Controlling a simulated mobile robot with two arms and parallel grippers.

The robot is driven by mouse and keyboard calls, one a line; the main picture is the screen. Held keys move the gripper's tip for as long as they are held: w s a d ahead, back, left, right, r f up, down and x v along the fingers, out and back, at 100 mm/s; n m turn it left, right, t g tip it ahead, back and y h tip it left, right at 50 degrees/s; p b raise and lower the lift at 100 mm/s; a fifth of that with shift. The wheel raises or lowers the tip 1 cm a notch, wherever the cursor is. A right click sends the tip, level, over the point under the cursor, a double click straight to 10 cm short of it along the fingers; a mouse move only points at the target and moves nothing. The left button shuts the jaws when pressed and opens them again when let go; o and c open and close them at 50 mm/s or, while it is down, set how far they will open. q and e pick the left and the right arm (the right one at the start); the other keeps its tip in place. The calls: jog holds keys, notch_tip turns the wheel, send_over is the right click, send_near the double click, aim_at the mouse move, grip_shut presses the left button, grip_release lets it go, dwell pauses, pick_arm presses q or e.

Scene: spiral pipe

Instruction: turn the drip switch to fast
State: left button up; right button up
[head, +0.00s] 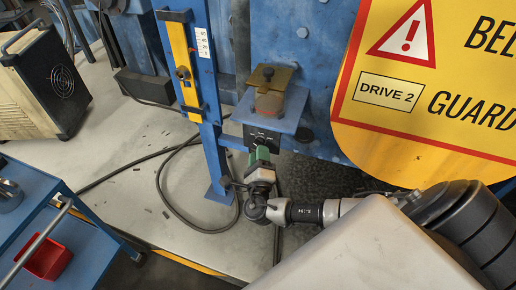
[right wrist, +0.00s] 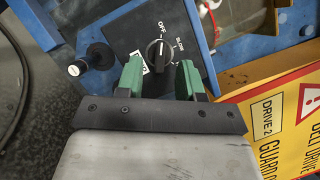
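The drip switch is a black rotary knob (right wrist: 158,52) on a dark panel with "OFF" and "SLOW" printed near it in the right wrist view. Its white mark appears to point up towards "OFF". A pale label lies at its lower left, partly hidden by a finger. My right gripper (right wrist: 159,72) has green fingers, open on either side of the space just below the knob, not shut on it. In the head view the right gripper (head: 260,156) is at the front of the dark switch panel (head: 262,137); the knob itself is hidden there. My left gripper is not in view.
A black-handled lever or knob (right wrist: 78,68) sticks out left of the panel. A blue post with a yellow gauge (head: 185,65) stands left of it. A yellow warning sign (head: 430,90) is at the right. A cable (head: 165,195) lies on the floor.

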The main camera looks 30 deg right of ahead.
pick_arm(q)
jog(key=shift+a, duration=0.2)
pick_arm(e)
jog(key=shift+x, duration=1.05)
grip_shut()
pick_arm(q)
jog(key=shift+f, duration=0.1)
